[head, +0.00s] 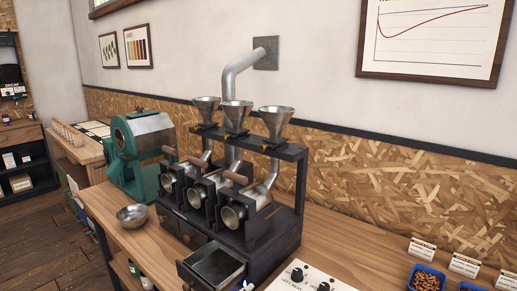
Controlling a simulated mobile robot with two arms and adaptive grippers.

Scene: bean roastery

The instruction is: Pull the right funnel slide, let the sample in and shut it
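A dark sample roaster (275,230) with three barrels stands on the wooden bench. Three metal funnels sit in a row on its top rail. The right funnel (275,120) is upright, and a bent metal pipe (265,188) runs down below it to the right barrel (232,215). A small brass-coloured knob (264,148) shows at the rail below the right funnel. It seems to belong to the slide, but the slide's position is too small to tell. The funnel's contents cannot be seen. Neither of my grippers is in view.
An open, empty-looking metal-lined drawer (212,267) juts out at the roaster's front. A metal bowl (132,216) and a green machine (143,155) stand to the left. A white control panel (308,279) and blue bean trays (427,279) are at the right. Bench between them is clear.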

